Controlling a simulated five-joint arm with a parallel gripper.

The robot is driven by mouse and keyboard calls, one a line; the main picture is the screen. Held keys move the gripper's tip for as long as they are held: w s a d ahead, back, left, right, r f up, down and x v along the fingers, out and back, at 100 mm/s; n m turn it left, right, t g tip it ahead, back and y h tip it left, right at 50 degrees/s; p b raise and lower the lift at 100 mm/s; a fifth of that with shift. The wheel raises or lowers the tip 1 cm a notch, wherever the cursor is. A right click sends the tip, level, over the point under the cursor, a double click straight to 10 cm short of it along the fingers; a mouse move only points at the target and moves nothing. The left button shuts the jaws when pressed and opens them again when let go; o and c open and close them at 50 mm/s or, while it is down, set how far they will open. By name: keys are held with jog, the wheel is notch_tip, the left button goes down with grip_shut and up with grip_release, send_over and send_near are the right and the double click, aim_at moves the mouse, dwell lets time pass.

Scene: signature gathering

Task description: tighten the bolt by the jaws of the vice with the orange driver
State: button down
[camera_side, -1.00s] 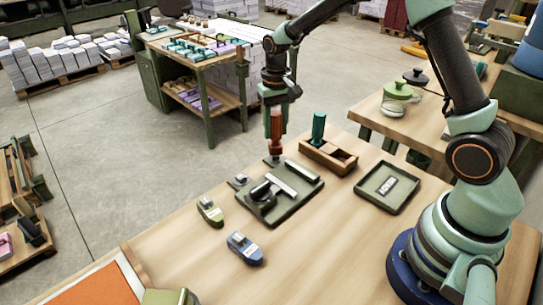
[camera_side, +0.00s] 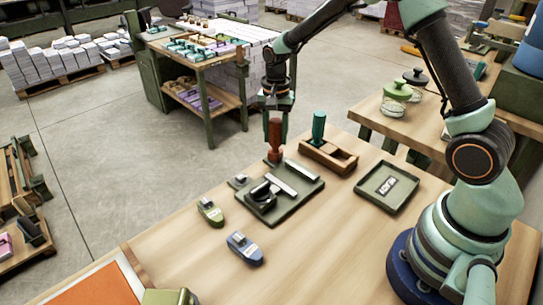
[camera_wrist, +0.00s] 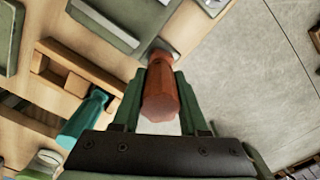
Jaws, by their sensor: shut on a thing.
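The orange driver (camera_side: 275,136), a reddish-orange handle, stands upright at the back corner of the olive vice plate (camera_side: 290,207). Grey bars lie on the plate, along with a black curved part (camera_side: 262,190). My gripper (camera_side: 276,128) is shut on the driver's handle, with fingers on both sides. In the wrist view the driver (camera_wrist: 160,92) sits between my fingers, its lower end at a small grey block (camera_wrist: 160,50). The bolt is hidden under the driver, and I cannot tell whether the tip is seated in it.
A wooden holder (camera_side: 328,158) with a teal-handled tool (camera_side: 319,127) stands close to the right of the driver. An olive tray (camera_side: 387,204) lies farther right. Green (camera_side: 210,212) and blue (camera_side: 244,248) small tools lie in front left. The bench's front middle is clear.

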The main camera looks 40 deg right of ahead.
aim_at(276, 120)
jog(key=m, duration=0.4)
jog(key=shift+m, duration=0.4)
jog(key=shift+n, duration=0.7)
jog(key=shift+r, duration=0.1)
jog(key=shift+r, duration=2.25)
